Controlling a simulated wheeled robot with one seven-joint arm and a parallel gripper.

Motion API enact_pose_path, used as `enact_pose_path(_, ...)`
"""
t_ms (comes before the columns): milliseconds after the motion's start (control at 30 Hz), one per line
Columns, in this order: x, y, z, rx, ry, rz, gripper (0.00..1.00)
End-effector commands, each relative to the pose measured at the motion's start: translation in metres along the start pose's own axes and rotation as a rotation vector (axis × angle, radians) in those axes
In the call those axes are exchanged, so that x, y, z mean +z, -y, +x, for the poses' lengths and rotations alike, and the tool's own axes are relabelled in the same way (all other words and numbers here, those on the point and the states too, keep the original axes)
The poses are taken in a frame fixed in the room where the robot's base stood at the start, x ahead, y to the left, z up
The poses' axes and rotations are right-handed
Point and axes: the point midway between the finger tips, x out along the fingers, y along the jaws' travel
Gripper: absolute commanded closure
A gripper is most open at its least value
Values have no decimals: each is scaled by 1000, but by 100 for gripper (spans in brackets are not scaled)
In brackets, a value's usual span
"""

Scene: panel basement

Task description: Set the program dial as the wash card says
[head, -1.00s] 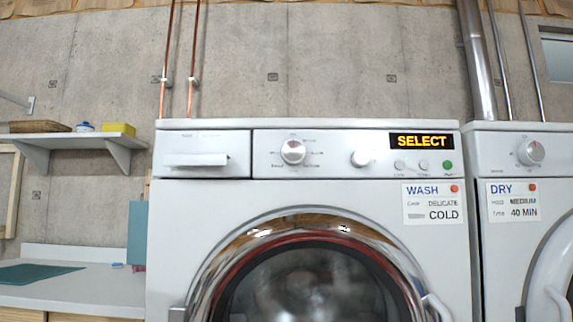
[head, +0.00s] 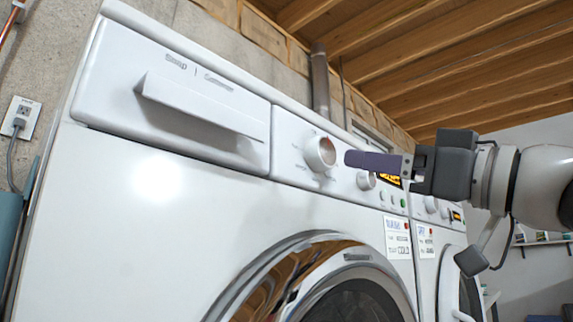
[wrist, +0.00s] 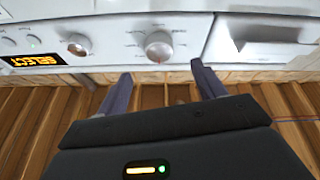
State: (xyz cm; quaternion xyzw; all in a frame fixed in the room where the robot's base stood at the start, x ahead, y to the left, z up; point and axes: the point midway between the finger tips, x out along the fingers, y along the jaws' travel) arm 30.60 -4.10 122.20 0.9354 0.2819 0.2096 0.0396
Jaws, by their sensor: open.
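The white program dial (head: 320,153) is on the washer's front panel, right of the detergent drawer. It also shows in the wrist view (wrist: 158,46), between and beyond my fingertips. Its printed marks and pointer are too small to read. My gripper (head: 352,158) is open and empty, its fingers pointing at the panel close to the dial; in the wrist view (wrist: 160,80) a finger stands on each side of the dial, apart from it. The wash card (head: 398,238) is below the panel; a second ago it read DELICATE and COLD. The display (wrist: 38,60) shows SELECT.
A smaller knob (head: 366,180) sits right of the dial. The drawer handle (head: 195,110) juts out on the left. The washer's round door (head: 350,290) is below. The dryer with its own card (head: 426,245) stands beyond to the right.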

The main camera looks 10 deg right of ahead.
Motion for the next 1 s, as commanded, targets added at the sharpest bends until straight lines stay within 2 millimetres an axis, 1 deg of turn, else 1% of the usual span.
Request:
enact_pose_path(133,-4,-1,12,1,-7,-6,31)
enact_pose_path(400,-4,-1,56,0,-4,-5,31)
enact_pose_path(500,-4,0,68,0,-5,-4,31)
enact_pose_path(667,-3,0,76,0,-6,-5,31)
enact_pose_path(900,-3,0,77,0,-6,-4,31)
enact_pose_path(967,-3,0,77,0,-6,-4,38)
enact_pose_path(1000,-3,0,77,0,-6,-4,43)
